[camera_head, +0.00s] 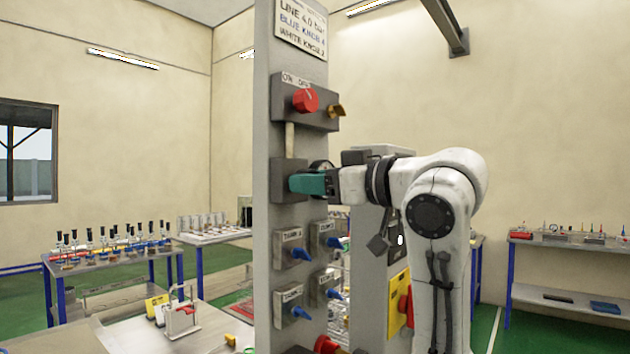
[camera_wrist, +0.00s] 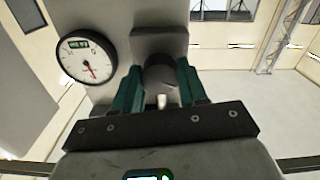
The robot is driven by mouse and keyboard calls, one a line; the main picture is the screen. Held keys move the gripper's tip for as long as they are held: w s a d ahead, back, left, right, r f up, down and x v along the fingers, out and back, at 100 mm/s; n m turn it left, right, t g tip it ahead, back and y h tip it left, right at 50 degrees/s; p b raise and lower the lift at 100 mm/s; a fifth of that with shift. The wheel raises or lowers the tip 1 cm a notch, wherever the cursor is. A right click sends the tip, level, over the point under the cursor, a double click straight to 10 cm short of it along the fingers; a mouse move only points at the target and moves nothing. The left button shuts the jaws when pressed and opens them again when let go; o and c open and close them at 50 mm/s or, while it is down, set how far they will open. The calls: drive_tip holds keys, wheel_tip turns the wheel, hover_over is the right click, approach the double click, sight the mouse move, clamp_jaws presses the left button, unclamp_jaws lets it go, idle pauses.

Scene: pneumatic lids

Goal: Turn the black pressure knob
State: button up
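The black pressure knob (camera_wrist: 160,78) is a dark round knob on a grey block in the wrist view, with a small pale piece at its near side. My gripper (camera_wrist: 160,82) has its two teal fingers on either side of the knob, and they look closed against it with no clear gap. In the head view my gripper (camera_head: 305,184) reaches from the right to the dark block (camera_head: 284,180) on the grey column, and its fingers hide the knob there. A round white gauge (camera_wrist: 87,57) with a red needle sits left of the knob in the wrist view.
On the column, a red knob (camera_head: 305,100) and a yellow-brown lever (camera_head: 336,111) are above. Blue-handled valves (camera_head: 301,254) are below, and a label plate (camera_head: 301,27) is at the top. A yellow panel (camera_head: 399,304) stands right. Workbenches stand behind.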

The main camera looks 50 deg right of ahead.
drive_tip(key=o, duration=0.4)
drive_tip(key=shift+o, duration=0.2)
drive_tip(key=s+b, duration=0.1)
drive_tip(key=s, duration=0.9)
drive_tip(key=shift+s+d+b, duration=0.15)
drive_tip(key=shift+s+b, duration=0.25)
